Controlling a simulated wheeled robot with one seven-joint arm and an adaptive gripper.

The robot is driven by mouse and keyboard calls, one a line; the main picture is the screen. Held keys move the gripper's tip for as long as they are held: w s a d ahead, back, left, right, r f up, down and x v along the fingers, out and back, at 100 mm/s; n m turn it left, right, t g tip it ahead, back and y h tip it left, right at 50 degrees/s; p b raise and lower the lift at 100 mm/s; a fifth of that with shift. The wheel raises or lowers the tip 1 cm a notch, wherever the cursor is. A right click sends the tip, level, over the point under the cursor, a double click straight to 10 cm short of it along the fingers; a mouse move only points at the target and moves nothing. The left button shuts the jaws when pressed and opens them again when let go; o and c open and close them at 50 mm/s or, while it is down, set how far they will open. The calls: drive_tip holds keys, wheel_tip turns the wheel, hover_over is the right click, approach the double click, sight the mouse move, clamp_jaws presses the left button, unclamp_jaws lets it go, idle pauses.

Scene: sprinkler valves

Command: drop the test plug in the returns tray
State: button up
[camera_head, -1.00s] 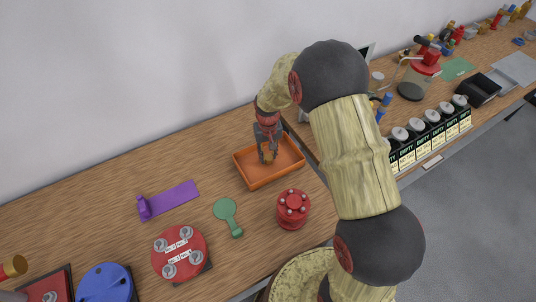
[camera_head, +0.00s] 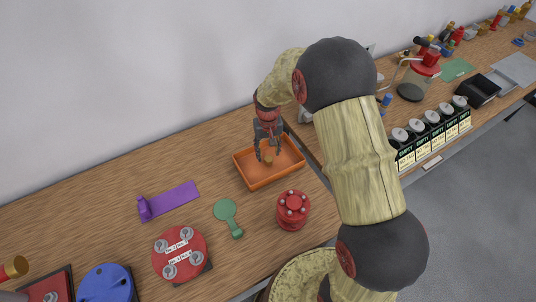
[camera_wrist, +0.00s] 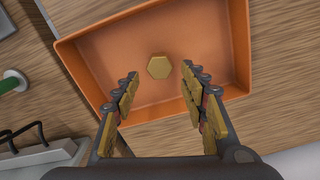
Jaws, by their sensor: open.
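The test plug, a small brass hexagonal piece (camera_wrist: 159,67), lies on the floor of the orange returns tray (camera_wrist: 100,98). In the head view the plug (camera_head: 268,160) also shows inside the tray (camera_head: 262,184), beneath my gripper. My gripper (camera_head: 269,157) is open and empty above the tray, with its fingers spread apart. In the wrist view the open fingers of my gripper (camera_wrist: 158,85) reach in from the bottom, on either side below the plug, and do not touch it.
A red flanged fitting (camera_head: 292,210), a green paddle-shaped piece (camera_head: 228,215) and a purple piece (camera_head: 170,201) lie on the wooden bench near the tray. A red disc with several valves (camera_head: 179,254) stands at the front. Bare bench lies left of the tray.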

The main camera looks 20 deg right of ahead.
wheel_tip(320, 180, up, 10)
drive_tip(key=f+p, duration=0.1)
wheel_tip(320, 180, up, 11)
drive_tip(key=t, duration=0.1)
hover_over(268, 156)
drive_tip(key=s, duration=0.5)
drive_tip(key=s+r+t, duration=0.1)
drive_tip(key=s+r, duration=0.3)
drive_tip(key=s, duration=0.3)
drive_tip(key=s+r+t, duration=0.2)
drive_tip(key=s+r, duration=0.2)
drive_tip(key=s, duration=0.4)
drive_tip(key=s+r+n+t, duration=0.1)
drive_tip(key=s+r, duration=0.3)
drive_tip(key=s, duration=0.3)
drive_tip(key=shift+s+a+r+t, duration=0.2)
drive_tip(key=shift+s+a+t, duration=0.05)
drive_tip(key=shift+a+t, duration=0.05)
drive_tip(key=shift+f, duration=0.1)
wheel_tip(268, 156, down, 4)
drive_tip(key=b, duration=0.4)
drive_tip(key=shift+f+b, duration=0.25)
drive_tip(key=shift+b, duration=0.15)
